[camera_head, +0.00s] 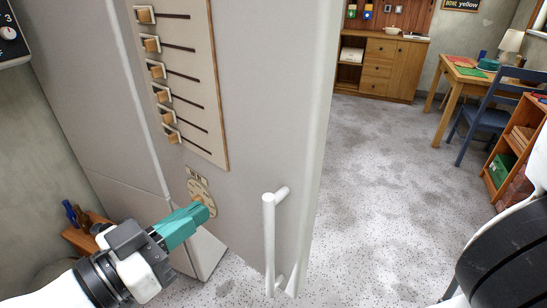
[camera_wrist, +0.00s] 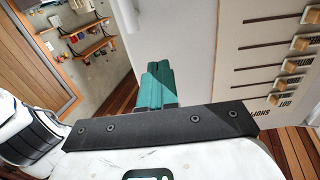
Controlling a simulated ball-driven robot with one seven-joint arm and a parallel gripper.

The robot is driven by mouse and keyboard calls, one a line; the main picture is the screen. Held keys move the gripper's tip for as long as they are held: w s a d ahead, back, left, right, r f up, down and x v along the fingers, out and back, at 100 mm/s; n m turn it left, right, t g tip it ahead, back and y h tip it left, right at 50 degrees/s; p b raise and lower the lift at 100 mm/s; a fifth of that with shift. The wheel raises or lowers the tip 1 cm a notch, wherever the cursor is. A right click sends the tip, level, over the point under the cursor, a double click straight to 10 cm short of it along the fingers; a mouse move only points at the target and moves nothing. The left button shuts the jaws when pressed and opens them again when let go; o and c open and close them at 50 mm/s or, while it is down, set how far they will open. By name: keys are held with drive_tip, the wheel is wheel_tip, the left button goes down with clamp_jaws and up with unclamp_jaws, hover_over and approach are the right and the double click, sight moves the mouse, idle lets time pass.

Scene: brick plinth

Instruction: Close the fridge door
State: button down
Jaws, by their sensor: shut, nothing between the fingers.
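The fridge door (camera_head: 244,120) is a tall pale grey panel with a white vertical bar handle (camera_head: 269,240) near its free right edge. It appears to stand out at an angle from the fridge body (camera_head: 75,80) on the left, with floor visible below it. The fridge's inside is hidden, so I cannot tell how wide the opening is. My gripper (camera_head: 203,213), with teal fingers, is shut and empty at the door's lower left, left of the handle. The wrist view shows the shut fingers (camera_wrist: 157,70) beside a pale surface; I cannot tell whether they touch it.
A board with wooden sliders (camera_head: 180,75) is on the door, above a round dial (camera_head: 201,193). Speckled grey floor (camera_head: 375,180) lies open to the right. Farther off are a wooden cabinet (camera_head: 390,70), a blue chair (camera_head: 487,118) and an orange shelf (camera_head: 512,150).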

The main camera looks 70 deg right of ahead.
drive_tip(key=p, duration=0.4)
approach(269, 162)
drive_tip(key=p+x, duration=0.1)
drive_tip(key=x, duration=0.4)
drive_tip(key=shift+s+d+r, duration=0.1)
drive_tip(key=shift+r, duration=0.05)
drive_tip(key=shift+p+x, duration=0.35)
drive_tip(key=shift+x, duration=0.4)
drive_tip(key=shift+d, duration=0.1)
